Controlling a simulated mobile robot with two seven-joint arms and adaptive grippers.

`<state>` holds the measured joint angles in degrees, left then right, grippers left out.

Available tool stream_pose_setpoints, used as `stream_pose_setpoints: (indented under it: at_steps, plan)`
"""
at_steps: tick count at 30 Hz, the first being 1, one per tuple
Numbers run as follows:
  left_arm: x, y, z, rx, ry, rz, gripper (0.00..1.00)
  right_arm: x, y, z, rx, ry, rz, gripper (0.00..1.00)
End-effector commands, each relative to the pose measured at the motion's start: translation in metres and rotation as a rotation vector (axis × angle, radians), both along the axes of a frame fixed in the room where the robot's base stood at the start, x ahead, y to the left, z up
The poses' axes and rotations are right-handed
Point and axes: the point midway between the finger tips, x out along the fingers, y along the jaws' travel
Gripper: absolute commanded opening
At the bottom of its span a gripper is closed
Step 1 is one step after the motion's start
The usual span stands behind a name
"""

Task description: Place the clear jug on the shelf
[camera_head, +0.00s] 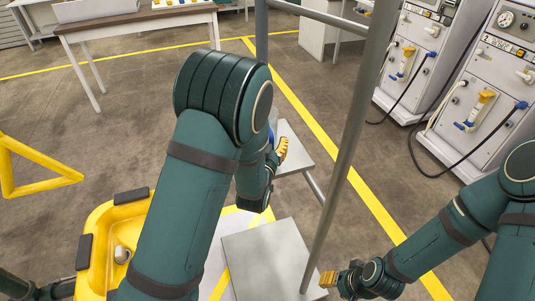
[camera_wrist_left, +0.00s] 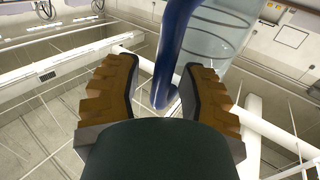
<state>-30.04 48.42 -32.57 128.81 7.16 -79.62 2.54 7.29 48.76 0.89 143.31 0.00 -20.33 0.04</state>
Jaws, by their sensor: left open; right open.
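The clear jug (camera_wrist_left: 218,38) shows in the left wrist view as a see-through ribbed body with a blue handle (camera_wrist_left: 173,50). The handle's lower end is between the fingers of my left gripper (camera_wrist_left: 162,82), which are open with gaps visible. In the head view my left arm hides nearly all of the jug; only a blue bit (camera_head: 270,137) shows beside my left gripper (camera_head: 282,149). The shelf is a grey metal frame with a small upper plate (camera_head: 296,150) behind that gripper and a larger plate (camera_head: 266,262) nearer. My right gripper (camera_head: 328,281) is open and empty beside a shelf post.
A yellow cart or bin (camera_head: 97,225) stands at the lower left, partly behind my left arm. White dialysis machines (camera_head: 480,110) with hoses stand at the right. A table (camera_head: 135,24) is at the back left. A post (camera_head: 345,150) rises between my arms.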

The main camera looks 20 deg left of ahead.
Motion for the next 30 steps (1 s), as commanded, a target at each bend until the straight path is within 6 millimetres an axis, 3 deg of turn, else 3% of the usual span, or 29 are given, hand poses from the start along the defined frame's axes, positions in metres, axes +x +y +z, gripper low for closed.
stream_pose_setpoints:
  at_steps: [12, 19, 30]
  plan:
    - [-0.086, -0.001, 0.0, 0.001, 0.005, 0.001, 0.41, 0.0, 0.0, 0.002, 0.0, 0.001, 0.0, 0.47]
    - [-0.102, -0.001, 0.002, 0.003, 0.005, 0.001, 0.41, -0.005, 0.001, 0.031, 0.003, 0.012, 0.002, 0.47]
    - [-0.111, 0.0, -0.004, -0.004, 0.02, 0.003, 0.41, -0.007, 0.001, 0.037, 0.004, 0.018, 0.004, 0.47]
